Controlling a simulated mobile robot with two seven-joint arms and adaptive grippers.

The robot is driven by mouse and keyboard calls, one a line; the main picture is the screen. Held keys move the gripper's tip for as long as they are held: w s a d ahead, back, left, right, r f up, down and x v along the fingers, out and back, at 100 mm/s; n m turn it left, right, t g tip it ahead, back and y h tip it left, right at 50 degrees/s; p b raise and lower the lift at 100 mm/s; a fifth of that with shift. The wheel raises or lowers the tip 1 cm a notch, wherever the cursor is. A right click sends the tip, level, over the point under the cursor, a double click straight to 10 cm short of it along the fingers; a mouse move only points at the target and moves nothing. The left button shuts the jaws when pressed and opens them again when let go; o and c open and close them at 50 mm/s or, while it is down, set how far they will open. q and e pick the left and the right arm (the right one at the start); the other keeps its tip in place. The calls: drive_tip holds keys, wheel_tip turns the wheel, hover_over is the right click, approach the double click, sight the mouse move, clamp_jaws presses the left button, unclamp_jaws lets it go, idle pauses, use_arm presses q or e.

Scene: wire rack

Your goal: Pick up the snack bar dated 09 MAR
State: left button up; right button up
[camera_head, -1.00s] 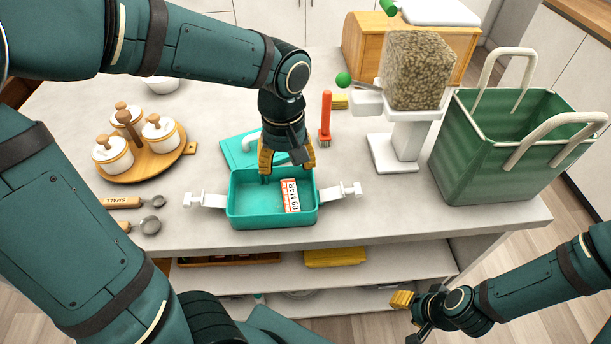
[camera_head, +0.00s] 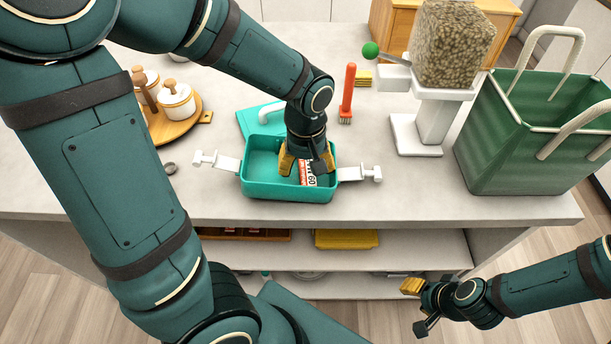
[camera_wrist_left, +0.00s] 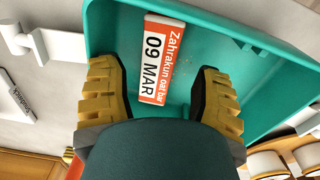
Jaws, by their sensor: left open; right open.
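The snack bar (camera_wrist_left: 157,60) lies in the teal lunch box (camera_wrist_left: 105,15); its orange and white label reads "Zahrakun oat bar" and "09 MAR" in the left wrist view. In the head view the bar (camera_head: 308,174) is partly covered by my left gripper (camera_head: 306,170), which points down into the box (camera_head: 262,187). In the left wrist view the two yellow fingers of my left gripper (camera_wrist_left: 160,95) are apart, with the lower part of the bar between them in the picture. I cannot tell the height gap. My right gripper (camera_head: 418,307) is open and empty, away at the lower right.
White latches (camera_head: 362,174) stick out on both sides of the box, and its teal lid (camera_head: 255,118) lies behind. Wooden-based jars (camera_head: 175,105) stand left.

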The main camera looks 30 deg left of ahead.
sight(306, 172)
use_arm(q)
wheel_tip(306, 172, down, 4)
drive_tip(key=shift+a+r+b, duration=0.1)
drive_tip(key=shift+r+b, duration=0.15)
drive_tip(key=shift+b, duration=0.15)
drive_tip(key=shift+r, duration=0.1)
drive_tip(key=shift+o, duration=0.2)
drive_tip(key=c, duration=0.9)
drive_tip(key=shift+c, duration=0.2)
drive_tip(key=shift+r, duration=0.1)
